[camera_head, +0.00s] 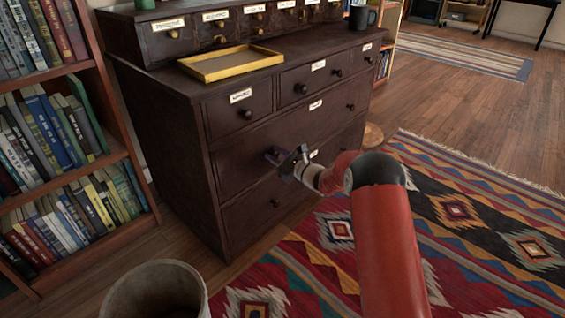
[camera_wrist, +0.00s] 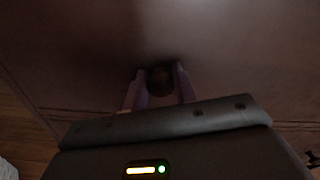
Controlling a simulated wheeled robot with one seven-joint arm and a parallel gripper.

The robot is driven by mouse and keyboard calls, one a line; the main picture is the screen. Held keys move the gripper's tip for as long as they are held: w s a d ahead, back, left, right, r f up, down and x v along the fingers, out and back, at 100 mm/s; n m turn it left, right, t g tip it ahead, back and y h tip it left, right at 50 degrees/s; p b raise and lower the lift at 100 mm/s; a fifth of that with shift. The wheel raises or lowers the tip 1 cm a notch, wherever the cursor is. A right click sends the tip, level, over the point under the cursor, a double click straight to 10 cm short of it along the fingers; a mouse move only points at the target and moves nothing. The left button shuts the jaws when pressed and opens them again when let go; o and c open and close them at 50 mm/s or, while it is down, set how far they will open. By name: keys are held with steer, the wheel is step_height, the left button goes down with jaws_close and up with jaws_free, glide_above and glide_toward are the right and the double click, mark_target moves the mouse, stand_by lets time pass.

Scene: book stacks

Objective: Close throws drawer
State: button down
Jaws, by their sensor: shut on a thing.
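A dark wooden dresser (camera_head: 180,150) stands at centre left in the head view, with white labels too small to read, so I cannot tell which drawer is labelled throws. My gripper (camera_head: 279,157) is at the left part of the upper wide drawer (camera_head: 240,165). In the wrist view my gripper (camera_wrist: 160,76) has its two purple fingers closed around a dark round knob (camera_wrist: 160,82), close against the drawer front (camera_wrist: 230,60). In the head view the gripper hides this knob. The drawer front looks about flush with the dresser; any small gap cannot be made out.
A yellow tray (camera_head: 232,62) and a dark mug (camera_head: 361,17) sit on the dresser top. A bookcase (camera_head: 115,150) stands at left. A round bin (camera_head: 158,290) is at the front. A patterned rug (camera_head: 460,205) covers the floor at right.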

steer(key=shift+w+a+r, duration=0.1)
steer(key=c, duration=1.1)
jaws_free()
steer(key=shift+a, duration=0.1)
steer(key=v, duration=0.8)
steer(key=shift+w, duration=0.15)
